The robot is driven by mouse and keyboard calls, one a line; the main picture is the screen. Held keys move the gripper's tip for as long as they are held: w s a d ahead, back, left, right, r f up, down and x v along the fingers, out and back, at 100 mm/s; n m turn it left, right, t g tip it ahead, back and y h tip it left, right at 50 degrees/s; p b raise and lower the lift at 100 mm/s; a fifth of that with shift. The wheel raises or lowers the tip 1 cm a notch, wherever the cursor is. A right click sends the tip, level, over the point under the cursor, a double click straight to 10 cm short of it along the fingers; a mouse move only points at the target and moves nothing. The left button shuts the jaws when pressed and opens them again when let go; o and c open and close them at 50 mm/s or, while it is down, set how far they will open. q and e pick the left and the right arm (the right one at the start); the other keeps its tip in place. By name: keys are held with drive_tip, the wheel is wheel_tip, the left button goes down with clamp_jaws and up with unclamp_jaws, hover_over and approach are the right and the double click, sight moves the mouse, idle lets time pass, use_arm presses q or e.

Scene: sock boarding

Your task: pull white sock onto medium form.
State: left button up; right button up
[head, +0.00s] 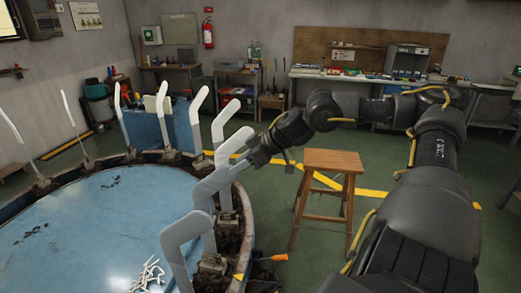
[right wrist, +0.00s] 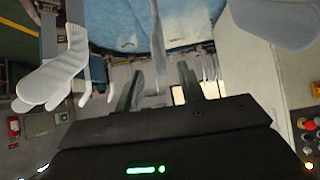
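Several upright foot-shaped forms stand around the rim of a round blue table (head: 95,225). The nearest is a pale grey form (head: 185,232), with another grey form (head: 212,187) behind it and a whiter form (head: 234,143) farther back. My right gripper (head: 240,164) is beside these forms. In the right wrist view my right gripper (right wrist: 160,70) has its fingers apart, with a thin grey strip between or beyond them. A whitish form (right wrist: 58,75) is left of the fingers and a grey form (right wrist: 280,20) is at upper right. I cannot tell which form is medium or which wears the white sock. My left gripper is out of view.
Small white tangled pieces (head: 150,274) lie on the table's near part. A wooden stool (head: 332,160) stands right of the table, under my right arm. Workbenches (head: 340,75) line the back wall. A blue cabinet (head: 165,128) stands behind the table.

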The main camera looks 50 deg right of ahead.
drive_tip(key=b+v, duration=0.3)
drive_tip(key=v, duration=0.5)
drive_tip(key=shift+d, duration=0.1)
idle(0.8)
